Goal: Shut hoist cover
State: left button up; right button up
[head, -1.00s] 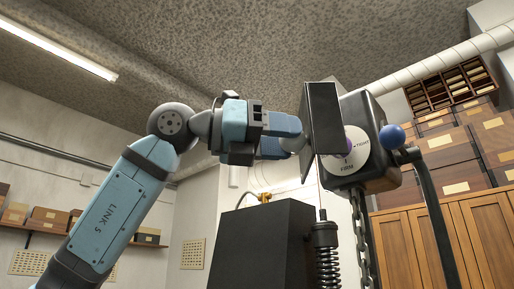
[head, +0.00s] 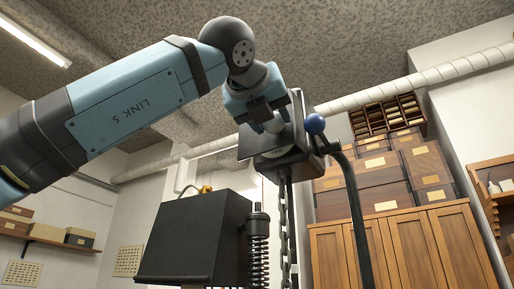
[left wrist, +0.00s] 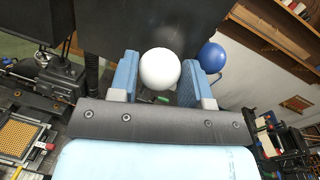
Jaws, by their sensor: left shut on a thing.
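The hoist, a dark box hung high with a chain (head: 289,225) below it, is at the upper middle of the head view. Its dark flat cover (head: 246,147) is in front of it, and part of a pale disc on the hoist shows at the cover's lower edge. The cover's dark panel also fills the top of the left wrist view (left wrist: 140,25). My left gripper (head: 262,112) is shut on the cover's white ball knob (left wrist: 160,69), with a blue finger on each side. The hinge and exact gap are hard to make out. My right gripper is out of view.
A lever with a blue ball (head: 314,123) stands close to the right of the hoist. A black housing (head: 192,240) and a coil spring (head: 258,242) are below. Wooden cabinets (head: 400,245) with stacked boxes stand behind at the right.

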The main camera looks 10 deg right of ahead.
pick_arm(q)
jog(key=shift+w+d+r+n+t+y, duration=0.2)
jog(key=shift+d+n+t+y, duration=0.25)
jog(key=shift+y, duration=0.25)
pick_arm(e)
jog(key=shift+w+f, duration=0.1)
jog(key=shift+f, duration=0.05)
pick_arm(q)
jog(key=shift+a, duration=0.1)
jog(key=o, duration=1.2)
jog(key=shift+o, duration=0.4)
jog(key=shift+w+d+f, duration=0.1)
jog(key=shift+d, duration=0.1)
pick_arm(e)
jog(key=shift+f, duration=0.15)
pick_arm(q)
jog(key=shift+s+a+f+b, duration=0.1)
jog(key=shift+s+a+b, duration=0.15)
jog(key=shift+s+b, duration=0.2)
jog(key=b+v, duration=0.2)
jog(key=v, duration=1.1)
jog(key=shift+b, duration=0.35)
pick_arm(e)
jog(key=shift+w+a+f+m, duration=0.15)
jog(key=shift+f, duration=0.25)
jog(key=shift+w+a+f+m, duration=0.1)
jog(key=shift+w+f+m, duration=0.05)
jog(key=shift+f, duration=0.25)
